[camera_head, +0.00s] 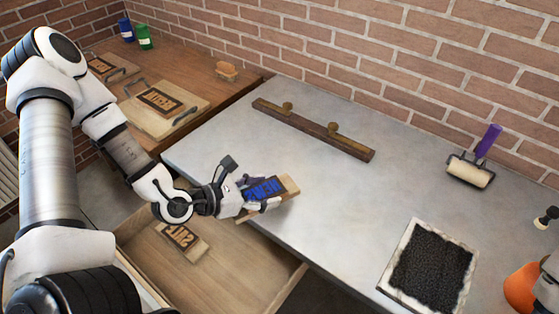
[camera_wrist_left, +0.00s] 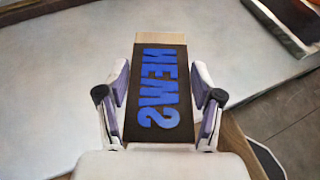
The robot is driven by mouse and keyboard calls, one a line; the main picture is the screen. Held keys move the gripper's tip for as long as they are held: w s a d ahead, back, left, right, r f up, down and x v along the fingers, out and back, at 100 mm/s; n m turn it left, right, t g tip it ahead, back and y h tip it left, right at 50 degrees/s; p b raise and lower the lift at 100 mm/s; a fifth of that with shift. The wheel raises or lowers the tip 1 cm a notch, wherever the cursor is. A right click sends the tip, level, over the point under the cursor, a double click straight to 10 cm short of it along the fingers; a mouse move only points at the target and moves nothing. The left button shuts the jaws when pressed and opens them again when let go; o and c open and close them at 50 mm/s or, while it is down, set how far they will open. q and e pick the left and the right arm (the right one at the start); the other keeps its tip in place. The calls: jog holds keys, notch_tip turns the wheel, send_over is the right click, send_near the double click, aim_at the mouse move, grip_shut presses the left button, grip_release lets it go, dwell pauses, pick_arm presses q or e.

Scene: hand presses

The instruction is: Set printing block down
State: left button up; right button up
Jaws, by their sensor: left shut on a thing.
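The printing block (camera_head: 287,186) is a pale wooden block with a dark face and raised blue mirrored letters. My left gripper (camera_head: 262,195) is shut on the block, near the left front edge of the grey table (camera_head: 350,215). In the left wrist view the block (camera_wrist_left: 158,100) lies between the two fingers of the left gripper (camera_wrist_left: 160,105), letters facing the camera. Whether the block touches the table or hangs just above it, I cannot tell. At the right edge of the head view, part of my right arm may show, but its gripper is not clear.
A wooden bar with knobs (camera_head: 315,130) lies at the back of the table. A roller with purple handle (camera_head: 472,168) and a black inked pad (camera_head: 432,270) are at right. An open drawer (camera_head: 220,262) holds another block (camera_head: 183,241). The table's middle is clear.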

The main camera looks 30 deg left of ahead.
aim_at(270, 182)
pick_arm(q)
jog(key=w+b, duration=0.1)
jog(key=w, duration=0.1)
jog(key=w+f+b, duration=0.1)
jog(key=shift+w+a, duration=0.2)
jog(key=shift+w, duration=0.2)
jog(key=w, duration=0.6)
jog(key=w+a+p, duration=0.1)
jog(key=w, duration=0.3)
jog(key=shift+f, duration=0.2)
jog(key=f, duration=0.4)
jog(key=shift+w+a+p, duration=0.15)
jog(key=shift+w+p, duration=0.25)
jog(key=shift+s+r, duration=0.1)
pick_arm(e)
notch_tip(270, 182, down, 2)
jog(key=shift+w+f, duration=0.1)
jog(key=shift+f, duration=0.05)
pick_arm(q)
jog(key=o, duration=1.3)
pick_arm(e)
jog(key=shift+f, duration=0.15)
